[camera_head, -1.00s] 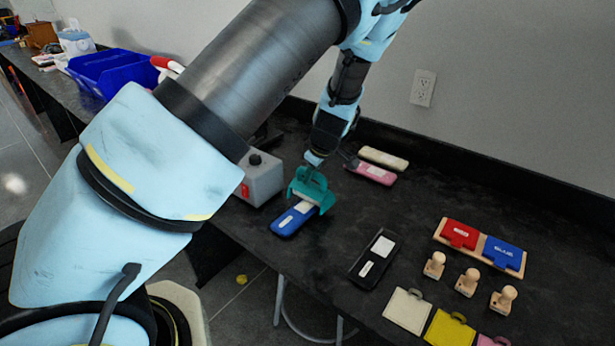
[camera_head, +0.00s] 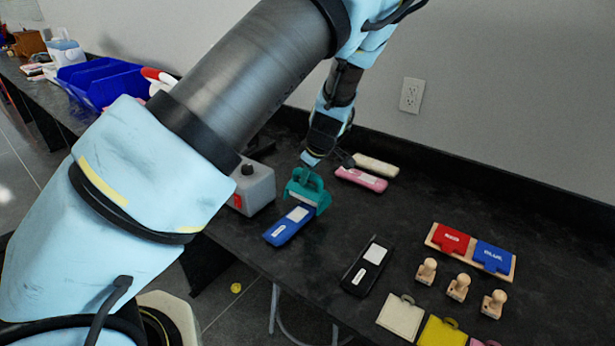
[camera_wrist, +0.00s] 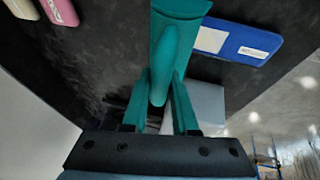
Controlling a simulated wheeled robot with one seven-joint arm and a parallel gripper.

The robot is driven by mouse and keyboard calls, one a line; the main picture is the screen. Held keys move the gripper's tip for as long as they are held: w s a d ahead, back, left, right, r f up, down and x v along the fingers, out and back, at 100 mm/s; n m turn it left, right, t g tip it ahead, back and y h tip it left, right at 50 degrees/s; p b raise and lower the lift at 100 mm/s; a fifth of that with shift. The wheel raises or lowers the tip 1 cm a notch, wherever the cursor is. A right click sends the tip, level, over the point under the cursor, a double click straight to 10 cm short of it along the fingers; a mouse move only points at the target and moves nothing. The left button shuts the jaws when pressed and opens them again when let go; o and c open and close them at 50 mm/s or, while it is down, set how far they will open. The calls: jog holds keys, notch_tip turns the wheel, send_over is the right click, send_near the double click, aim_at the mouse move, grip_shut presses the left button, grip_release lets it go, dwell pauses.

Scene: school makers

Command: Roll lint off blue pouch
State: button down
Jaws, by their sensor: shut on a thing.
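The blue pouch (camera_head: 279,232) lies flat near the table's front edge, with a white label patch on it. In the wrist view the pouch (camera_wrist: 252,38) shows at the upper right. My gripper (camera_head: 309,170) is shut on the handle of a teal roller tool (camera_head: 304,193). In the wrist view the gripper (camera_wrist: 160,92) has a finger on either side of the handle, and the tool's wide head (camera_wrist: 182,14) reaches past the top edge. The head is at the pouch's far end; I cannot tell whether it touches. No lint is discernible.
A grey box (camera_head: 256,188) with a red switch stands left of the tool. Pink (camera_head: 362,179) and cream (camera_head: 376,165) pouches lie behind. A black pouch (camera_head: 358,279) lies to the right, then wooden stamps (camera_head: 458,287) and a tray (camera_head: 508,268). Bare table separates them.

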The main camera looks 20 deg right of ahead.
jog(key=shift+r+p, duration=1.75)
jog(key=shift+r, duration=1.05)
jog(key=shift+f, duration=0.1)
